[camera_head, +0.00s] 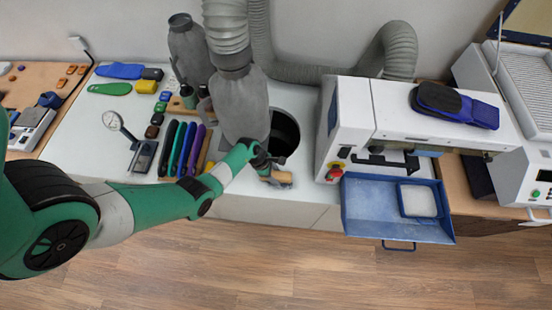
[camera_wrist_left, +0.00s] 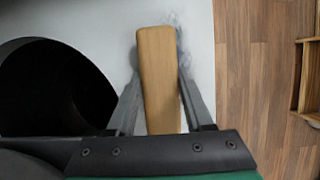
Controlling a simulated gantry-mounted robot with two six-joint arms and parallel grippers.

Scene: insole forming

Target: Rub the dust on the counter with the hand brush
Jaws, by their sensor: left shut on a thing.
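My left gripper (camera_head: 268,171) is at the front edge of the white counter (camera_head: 228,175), just in front of a round dark hole. It is shut on the hand brush (camera_head: 282,178), whose wooden handle or back shows in the left wrist view (camera_wrist_left: 158,75) between the two fingers (camera_wrist_left: 158,110). The bristles are hidden beneath. A grey dust smudge (camera_wrist_left: 185,50) lies on the counter beside the brush in the left wrist view, close to the counter edge. My right gripper is not in view.
The dark hole (camera_head: 285,132) opens right behind the gripper. Colored tools (camera_head: 182,148) lie to the left. A white machine (camera_head: 345,120) with a blue tray (camera_head: 375,205) stands to the right. The floor (camera_head: 230,265) is in front.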

